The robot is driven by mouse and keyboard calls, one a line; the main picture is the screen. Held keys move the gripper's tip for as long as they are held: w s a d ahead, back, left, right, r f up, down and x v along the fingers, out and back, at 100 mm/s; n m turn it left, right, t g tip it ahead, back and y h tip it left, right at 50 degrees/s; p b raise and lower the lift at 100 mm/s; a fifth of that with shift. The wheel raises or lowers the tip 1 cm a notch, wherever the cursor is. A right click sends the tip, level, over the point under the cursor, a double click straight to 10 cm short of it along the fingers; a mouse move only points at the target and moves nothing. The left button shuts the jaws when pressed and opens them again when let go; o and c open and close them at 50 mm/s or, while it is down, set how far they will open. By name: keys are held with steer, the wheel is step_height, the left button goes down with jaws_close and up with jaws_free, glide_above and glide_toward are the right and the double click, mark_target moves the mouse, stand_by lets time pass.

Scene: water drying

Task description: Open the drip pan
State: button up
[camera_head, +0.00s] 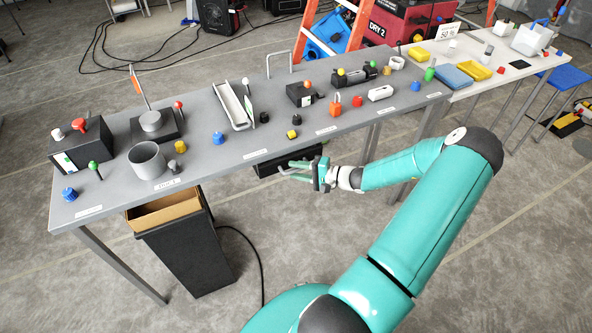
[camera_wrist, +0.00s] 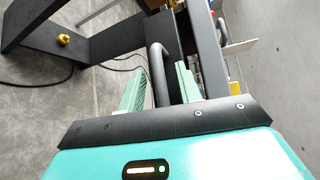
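The drip pan (camera_head: 288,160) appears to be the black, low box hung under the front edge of the grey table. My gripper (camera_head: 300,172) is in front of it, below the table edge. In the wrist view a dark bar-like handle (camera_wrist: 158,72) stands between the two teal fingers of my gripper (camera_wrist: 162,85). The fingers are apart, with visible gaps to the handle. The pan's inside is not clear in either view.
The grey table (camera_head: 205,155) carries a metal cup (camera_head: 147,160), a long white tray (camera_head: 231,105) and several small coloured knobs. A black bin (camera_head: 190,250) stands under its left part. A black cable lies on the floor.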

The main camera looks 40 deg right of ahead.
steer(key=shift+w+a, duration=0.2)
steer(key=shift+w, duration=0.1)
jaws_close()
steer(key=s+a, duration=0.4)
steer(key=s, duration=1)
steer(key=shift+s+a, duration=0.15)
steer(key=shift+s, duration=0.15)
jaws_free()
